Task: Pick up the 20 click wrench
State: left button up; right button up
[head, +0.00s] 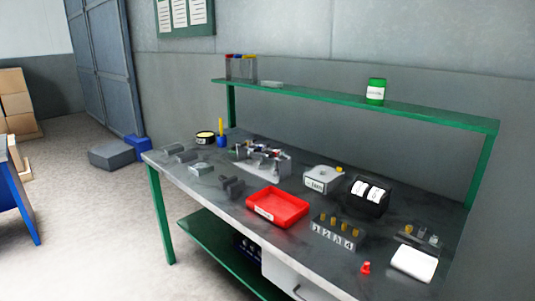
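I cannot pick out the 20 click wrench for certain; no readable "20" label shows at this distance. A grey rack (264,162) towards the back left of the workbench (215,205) holds several small tools with coloured parts, too small to tell apart. Dark grey tool-like pieces lie at the bench's left end (174,149) and near its front edge (231,187). Neither of my grippers is in view.
Floor is clear at the front left.

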aim_at(249, 143)
jog(key=i+j+z, duration=0.15)
jog(key=z, duration=0.3)
jog(key=i+j+z, duration=0.1)
jog(key=j+z, duration=0.15)
jog(key=z, duration=0.2)
jog(key=i+j+z, duration=0.1)
jog(key=j+z, duration=0.15)
jog(key=z, duration=0.2)
